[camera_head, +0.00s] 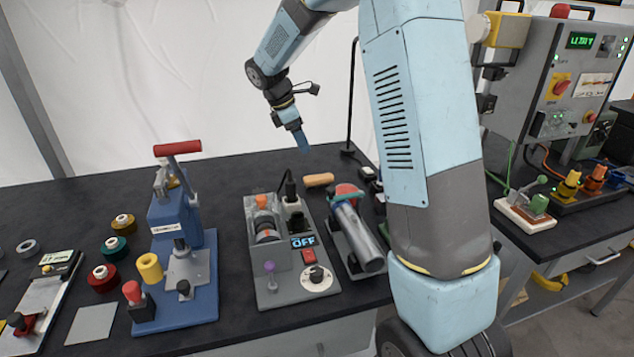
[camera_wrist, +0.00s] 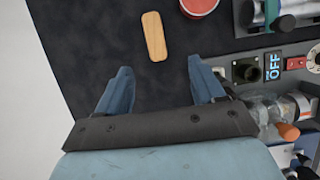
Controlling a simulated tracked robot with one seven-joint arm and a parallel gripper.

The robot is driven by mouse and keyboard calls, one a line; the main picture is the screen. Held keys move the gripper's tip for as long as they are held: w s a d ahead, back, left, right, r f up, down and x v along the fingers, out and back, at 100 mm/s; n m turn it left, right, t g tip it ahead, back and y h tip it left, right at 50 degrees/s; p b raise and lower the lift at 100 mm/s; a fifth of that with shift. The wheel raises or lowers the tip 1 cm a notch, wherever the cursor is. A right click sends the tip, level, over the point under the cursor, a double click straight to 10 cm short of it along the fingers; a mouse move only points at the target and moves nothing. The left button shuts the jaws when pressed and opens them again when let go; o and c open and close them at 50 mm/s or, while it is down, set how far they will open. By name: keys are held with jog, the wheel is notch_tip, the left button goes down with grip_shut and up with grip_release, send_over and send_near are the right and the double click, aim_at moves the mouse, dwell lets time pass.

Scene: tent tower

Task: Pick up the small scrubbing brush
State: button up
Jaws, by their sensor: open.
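The small brush looks like a light wooden block with rounded ends (camera_head: 319,180). It lies flat on the black table near the back edge, and no bristles can be made out. In the wrist view the brush (camera_wrist: 154,36) lies beyond the gap between my fingertips, its long side running roughly along the finger direction. My gripper (camera_head: 301,141) is above the table, a little behind and left of the brush in the head view. In the wrist view my gripper (camera_wrist: 158,68) has its two blue fingers wide apart with nothing between them.
A red round item (camera_wrist: 198,7) is close right of the brush. A grey machine with an "OFF" display (camera_head: 303,241) stands in front, beside a metal cylinder device (camera_head: 358,238). A blue press (camera_head: 180,240) is left. A thin black stand (camera_head: 351,100) rises behind right. Bare table lies around the brush's left.

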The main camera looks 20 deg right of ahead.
jog(key=f, duration=0.1)
send_over(318, 177)
jog(key=a, duration=0.2)
jog(key=f, duration=0.8)
jog(key=shift+s+a, duration=0.15)
jog(key=shift+a, duration=0.05)
jog(key=shift+w+x, duration=0.1)
jog(key=shift+x, duration=1.2)
jog(key=shift+w+x, duration=0.15)
jog(key=shift+x, duration=1.1)
jog(key=shift+d, duration=0.1)
jog(key=c, duration=1.2)
jog(key=shift+c, duration=0.2)
jog(key=shift+r, duration=0.2)
